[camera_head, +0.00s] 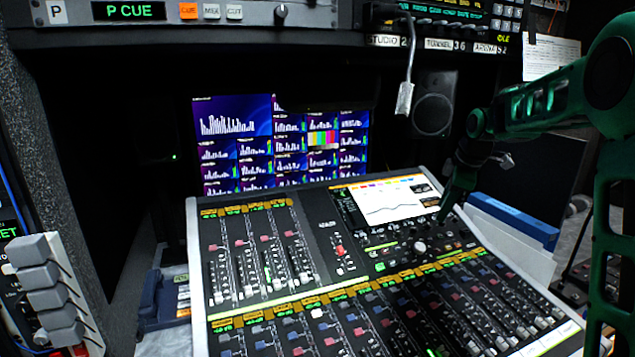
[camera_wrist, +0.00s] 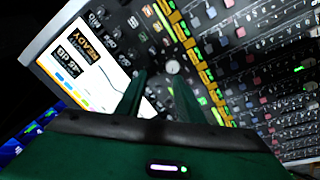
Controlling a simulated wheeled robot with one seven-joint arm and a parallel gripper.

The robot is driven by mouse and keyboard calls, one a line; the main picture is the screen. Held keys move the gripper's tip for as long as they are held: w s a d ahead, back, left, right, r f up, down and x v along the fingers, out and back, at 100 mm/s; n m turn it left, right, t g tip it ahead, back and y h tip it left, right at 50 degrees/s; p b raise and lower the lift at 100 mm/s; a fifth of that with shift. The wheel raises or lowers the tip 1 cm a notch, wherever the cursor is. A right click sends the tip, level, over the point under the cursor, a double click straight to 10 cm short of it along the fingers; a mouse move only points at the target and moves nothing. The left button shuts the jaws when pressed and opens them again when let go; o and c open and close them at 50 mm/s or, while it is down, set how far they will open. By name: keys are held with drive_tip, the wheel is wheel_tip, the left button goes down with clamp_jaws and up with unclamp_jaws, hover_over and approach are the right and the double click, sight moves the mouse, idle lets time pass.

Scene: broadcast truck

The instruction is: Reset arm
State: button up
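My green arm (camera_head: 545,105) reaches in from the right in the head view. My gripper (camera_head: 444,208) points down over the mixing console (camera_head: 325,225), close to the right edge of its screen (camera_head: 385,199). In the wrist view my gripper (camera_wrist: 157,95) shows two green fingers apart, with nothing seen between them. A round pale knob (camera_wrist: 173,67) lies beyond the fingertips. Whether the fingertips touch the console cannot be told.
A speaker (camera_head: 434,105) and a monitor wall (camera_head: 285,145) stand behind. A blue binder (camera_head: 513,218) lies right of the console.

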drive_tip(key=s+d+m+g, duration=0.15)
drive_tip(key=s+m, duration=0.35)
drive_tip(key=s, duration=0.7)
drive_tip(key=s+d+m, duration=0.3)
drive_tip(key=s+m, duration=0.2)
drive_tip(key=s, duration=0.6)
drive_tip(key=s+f+m+g, duration=0.1)
drive_tip(key=s+f+m, duration=0.2)
drive_tip(key=s, duration=0.8)
drive_tip(key=s+a+f+m+g, duration=0.1)
drive_tip(key=s+f+m, duration=0.3)
drive_tip(key=s, duration=0.7)
drive_tip(key=m, duration=0.2)
drive_tip(key=shift+s+a+m+h, duration=0.25)
drive_tip(key=shift+s+m+h, duration=0.05)
drive_tip(key=shift+s+h, duration=0.1)
drive_tip(key=shift+g, duration=0.25)
drive_tip(key=shift+w+f, duration=0.3)
drive_tip(key=shift+w, duration=0.35)
